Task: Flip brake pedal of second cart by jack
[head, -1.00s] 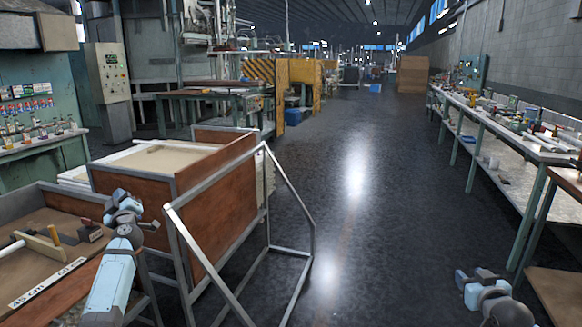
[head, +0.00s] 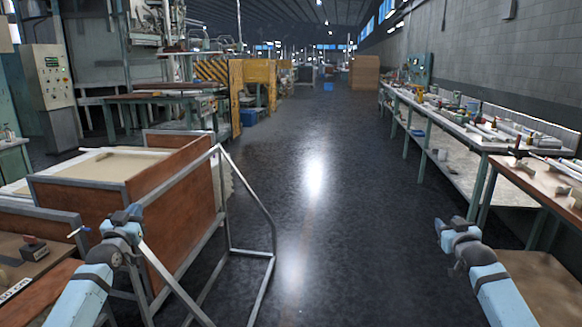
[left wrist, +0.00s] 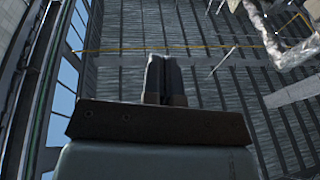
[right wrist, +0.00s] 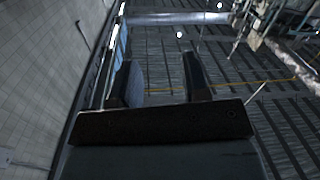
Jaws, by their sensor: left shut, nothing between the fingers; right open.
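A cart with brown wooden side panels (head: 185,215) and a grey metal push frame (head: 271,215) stands left of centre in the head view. I cannot tell whether it is the second cart. No brake pedal can be made out, and no jack can be identified. My left gripper (head: 128,213) is in front of the cart in the picture; the left wrist view shows its fingers (left wrist: 164,78) shut together and empty. My right gripper (head: 447,224) is over the floor right of centre; the right wrist view shows its fingers (right wrist: 162,82) apart and empty.
A second brown-sided bin or cart (head: 50,222) is at the lower left with items on it. A long workbench (head: 465,138) runs along the right wall, with a brown table (head: 540,180) nearer. The dark floor aisle (head: 320,215) between them is clear.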

